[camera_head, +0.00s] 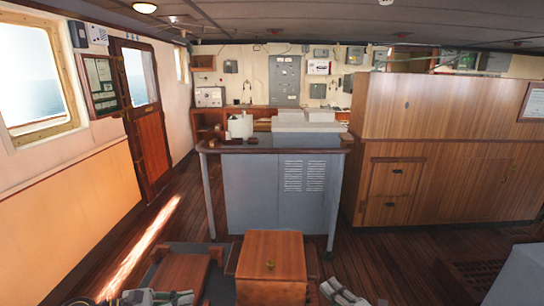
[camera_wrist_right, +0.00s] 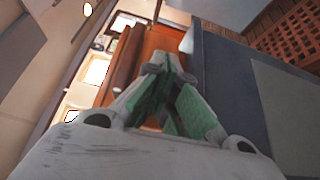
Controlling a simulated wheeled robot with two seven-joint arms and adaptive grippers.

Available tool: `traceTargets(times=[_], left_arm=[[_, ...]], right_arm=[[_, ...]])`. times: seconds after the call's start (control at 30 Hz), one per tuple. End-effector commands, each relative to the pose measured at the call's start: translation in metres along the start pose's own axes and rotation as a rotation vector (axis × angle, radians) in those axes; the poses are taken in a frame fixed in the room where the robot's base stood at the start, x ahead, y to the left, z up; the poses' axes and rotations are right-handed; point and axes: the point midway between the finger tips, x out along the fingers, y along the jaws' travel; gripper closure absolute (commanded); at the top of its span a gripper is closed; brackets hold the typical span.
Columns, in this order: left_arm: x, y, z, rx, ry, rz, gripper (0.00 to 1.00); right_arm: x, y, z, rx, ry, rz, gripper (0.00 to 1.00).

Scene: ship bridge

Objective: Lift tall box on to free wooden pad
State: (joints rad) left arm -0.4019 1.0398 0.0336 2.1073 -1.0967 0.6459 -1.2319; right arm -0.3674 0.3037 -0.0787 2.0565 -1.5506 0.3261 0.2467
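The tall box (camera_head: 271,256), with a reddish-brown wooden top and a small yellowish spot on it, stands at the bottom centre of the head view. A lower wooden pad (camera_head: 180,277) with a bare top lies to its left. My right gripper (camera_head: 342,292) is to the right of the box and apart from it, cut by the lower edge. In the right wrist view its green-padded fingers (camera_wrist_right: 167,68) come together at the tips, with nothing seen between them. My left gripper (camera_head: 152,298) is at the bottom edge below the pad, mostly cut off.
A grey console (camera_head: 250,190) with a dark top stands just beyond the box. A long wooden cabinet (camera_head: 440,150) fills the right side. A wooden door (camera_head: 148,130) is at the left. Open floor (camera_head: 180,205) lies left of the console.

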Motion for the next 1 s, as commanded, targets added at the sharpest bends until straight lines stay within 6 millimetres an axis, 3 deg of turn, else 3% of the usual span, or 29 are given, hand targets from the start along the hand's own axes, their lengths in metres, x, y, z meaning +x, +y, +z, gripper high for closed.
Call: traceTargets(times=[0.7,1.0], left_arm=[[0.0,0.0,0.0,0.0,0.0,0.0,1.0],[0.0,0.0,0.0,0.0,0.0,0.0,1.0]], right_arm=[[-0.025,0.0,0.003,0.0,0.0,0.0,1.0],[-0.027,0.0,0.003,-0.001,0.0,0.0,1.0]])
